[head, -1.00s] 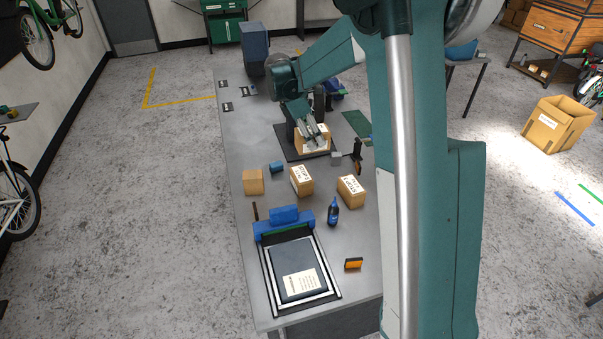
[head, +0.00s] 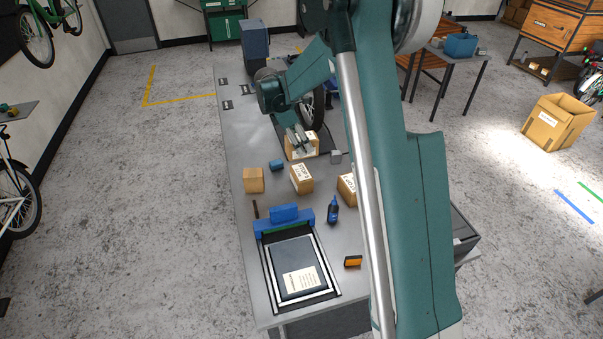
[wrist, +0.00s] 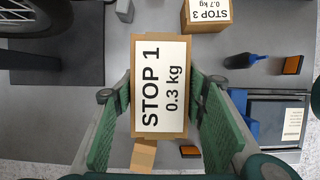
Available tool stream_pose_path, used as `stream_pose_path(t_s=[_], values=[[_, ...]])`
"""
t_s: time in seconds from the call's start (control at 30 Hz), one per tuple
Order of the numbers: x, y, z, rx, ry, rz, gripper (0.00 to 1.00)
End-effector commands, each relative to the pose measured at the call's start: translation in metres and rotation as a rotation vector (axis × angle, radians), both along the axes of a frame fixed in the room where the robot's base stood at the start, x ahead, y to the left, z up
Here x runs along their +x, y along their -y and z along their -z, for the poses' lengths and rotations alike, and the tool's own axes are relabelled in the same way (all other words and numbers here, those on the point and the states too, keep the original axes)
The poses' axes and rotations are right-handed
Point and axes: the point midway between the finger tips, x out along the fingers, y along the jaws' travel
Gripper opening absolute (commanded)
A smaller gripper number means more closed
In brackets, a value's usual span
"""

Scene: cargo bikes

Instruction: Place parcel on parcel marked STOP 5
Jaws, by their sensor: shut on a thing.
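My gripper (head: 299,140) is shut on a cardboard parcel (head: 303,150), held between its two green fingers. In the wrist view this parcel (wrist: 160,125) shows a white label reading STOP 1, 0.3 kg. A second parcel (head: 302,180) stands on the bench just in front of the held one in the head view. Its label begins with STOP; the number is too small to read surely. It appears hidden behind the held parcel in the wrist view. A parcel (head: 347,190) to its right reads STOP 3 in the wrist view (wrist: 207,14); my arm partly covers it in the head view.
A parcel with no visible label (head: 254,181) stands at left, with a blue cup (head: 277,165) beside it. A grey block (head: 336,157), a blue bottle (head: 333,211) and an orange item (head: 353,261) stand right. A blue-and-black device (head: 301,268) fills the bench front.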

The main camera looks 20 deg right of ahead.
Motion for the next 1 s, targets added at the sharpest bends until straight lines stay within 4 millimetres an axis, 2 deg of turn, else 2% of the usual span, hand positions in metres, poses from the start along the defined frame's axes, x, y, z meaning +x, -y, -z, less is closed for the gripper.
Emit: stream_pose_path(t_s=[0.27,0.7,1.0], values=[[0.000,0.000,0.008,0.000,0.000,0.000,0.25],[0.000,0.000,0.059,0.000,0.000,0.000,0.25],[0.000,0.000,0.062,0.000,0.000,0.000,0.25]])
